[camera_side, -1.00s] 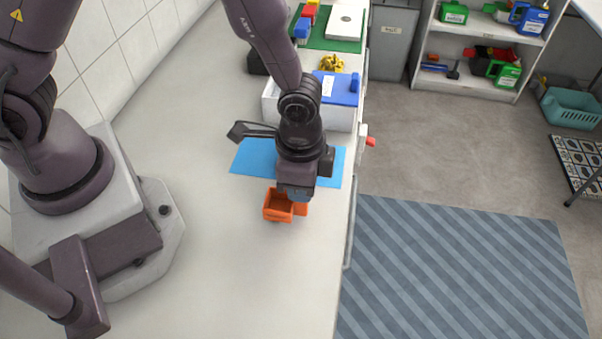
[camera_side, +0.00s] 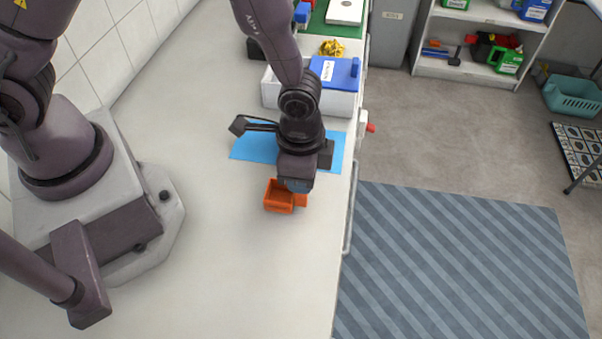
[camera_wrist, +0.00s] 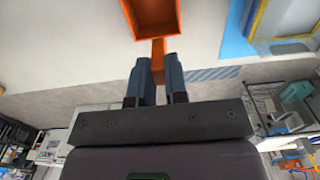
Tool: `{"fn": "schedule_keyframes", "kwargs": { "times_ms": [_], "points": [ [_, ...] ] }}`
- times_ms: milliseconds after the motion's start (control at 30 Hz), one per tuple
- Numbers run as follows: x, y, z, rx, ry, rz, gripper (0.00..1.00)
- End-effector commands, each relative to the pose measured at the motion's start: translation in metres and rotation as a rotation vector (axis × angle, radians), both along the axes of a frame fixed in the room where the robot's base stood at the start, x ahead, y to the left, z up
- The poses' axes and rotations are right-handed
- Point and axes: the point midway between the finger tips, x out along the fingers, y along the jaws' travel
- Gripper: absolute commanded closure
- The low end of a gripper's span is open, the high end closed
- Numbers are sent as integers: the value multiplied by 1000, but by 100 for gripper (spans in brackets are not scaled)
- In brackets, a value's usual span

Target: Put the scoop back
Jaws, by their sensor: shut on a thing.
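The scoop (camera_side: 279,197) is orange, with an open box-like bowl and a short handle. My gripper (camera_side: 295,188) points down over the worktop and is shut on the handle. In the wrist view, the handle of the scoop (camera_wrist: 157,22) sits between the two blue-grey fingers of my gripper (camera_wrist: 158,68), and the bowl extends beyond them. The bowl looks empty. In the side view the scoop is just in front of the blue mat (camera_side: 250,150); I cannot tell whether it touches the worktop. The wrist of my arm hides part of the mat.
A white box (camera_side: 343,104) with a blue lid (camera_side: 336,72) stands behind the mat. A yellow object (camera_side: 332,47) and a green board (camera_side: 335,32) lie farther back. A red knob (camera_side: 370,127) sticks out at the counter's right edge. The worktop's (camera_side: 240,270) front is clear.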

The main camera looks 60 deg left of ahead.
Motion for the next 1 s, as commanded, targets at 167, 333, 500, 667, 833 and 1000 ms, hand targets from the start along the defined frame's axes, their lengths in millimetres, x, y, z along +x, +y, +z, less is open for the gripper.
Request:
{"fn": "schedule_keyframes", "kwargs": {
  "times_ms": [167,333,500,667,833,1000],
  "points": [
    [0,0,-2,0,0,0,100],
    [0,0,-4,1,1,0,100],
    [0,0,-5,0,0,0,79],
    [0,0,-5,0,0,0,56],
    [0,0,-5,0,0,0,56],
    [1,0,4,-3,-3,1,56]
  ]
}}
